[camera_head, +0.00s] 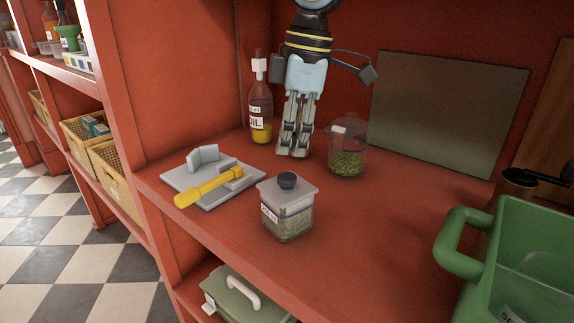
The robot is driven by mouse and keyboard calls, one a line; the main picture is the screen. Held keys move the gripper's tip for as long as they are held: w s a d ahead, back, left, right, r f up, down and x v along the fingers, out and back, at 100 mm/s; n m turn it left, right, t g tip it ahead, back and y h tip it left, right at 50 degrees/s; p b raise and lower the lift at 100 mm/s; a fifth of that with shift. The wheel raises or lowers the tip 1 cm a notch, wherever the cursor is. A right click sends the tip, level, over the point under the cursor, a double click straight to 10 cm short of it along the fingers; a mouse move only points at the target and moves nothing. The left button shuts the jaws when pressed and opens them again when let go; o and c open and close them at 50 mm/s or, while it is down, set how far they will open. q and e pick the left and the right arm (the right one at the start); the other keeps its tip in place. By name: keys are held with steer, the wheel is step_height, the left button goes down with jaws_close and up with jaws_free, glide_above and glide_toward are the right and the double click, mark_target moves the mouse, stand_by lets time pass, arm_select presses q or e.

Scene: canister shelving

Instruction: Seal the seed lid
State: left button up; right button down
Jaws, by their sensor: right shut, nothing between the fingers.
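A square clear canister (288,224) with greenish-brown contents and a white label stands near the shelf's front edge. A grey square lid (300,193) with a black knob (288,180) lies on top of it; I cannot tell whether it is fully pressed down. My right gripper (292,154) points down behind this canister, between the oil bottle and a round clear jar. It is shut and empty, apart from the lid. The round jar (347,163) holds green bits and has a white tag near its rim. My left gripper is not in view.
A grey board (185,182) with a yellow-handled tool (208,187) lies at the left. An oil bottle (260,110) stands behind. A green container (525,255) blocks the right front. The red shelf right of the canister is clear.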

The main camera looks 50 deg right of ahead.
mark_target(291, 176)
step_height(291, 176, up, 4)
steer(key=p, duration=0.3)
steer(key=shift+r, duration=0.25)
stand_by(0.4)
